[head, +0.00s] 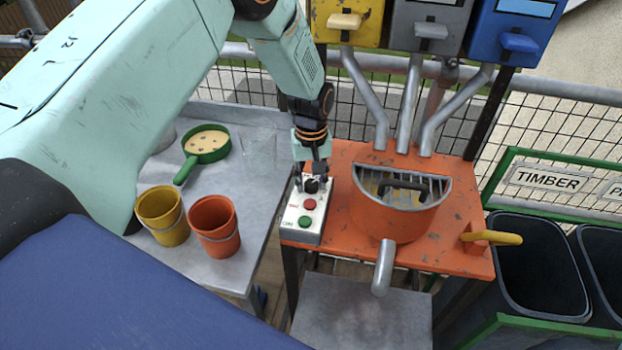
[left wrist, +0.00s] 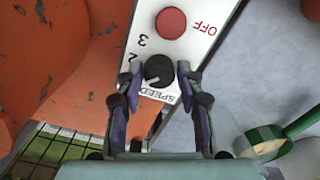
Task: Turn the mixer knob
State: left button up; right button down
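The mixer knob (left wrist: 158,71) is a round black dial with a pale pointer line, set on a white control box (head: 291,225) beside the word SPEED and the numbers 2 and 3. My left gripper (head: 312,180) points down at the far end of the box. In the left wrist view my left gripper (left wrist: 158,72) has one finger on each side of the knob, with a small gap showing on both sides. In the head view the fingers mostly hide the knob. The orange mixer (head: 392,222) with a grated top stands right of the box. My right gripper is not in view.
A red OFF button (left wrist: 171,21) sits close to the knob, and a green button (head: 305,222) lies nearer the box's front. Yellow (head: 163,217) and orange (head: 214,226) buckets and a green pan (head: 206,143) stand on the grey table. Dark bins (head: 541,265) stand at right.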

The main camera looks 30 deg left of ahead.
pick_arm(q)
jog(key=c, duration=0.3)
grip_shut()
jog(key=m+p, duration=0.1)
jog(key=m, duration=0.2)
jog(key=shift+m, duration=0.4)
jog(key=m, duration=0.4)
jog(key=shift+m, duration=0.4)
jog(key=shift+w, duration=0.1)
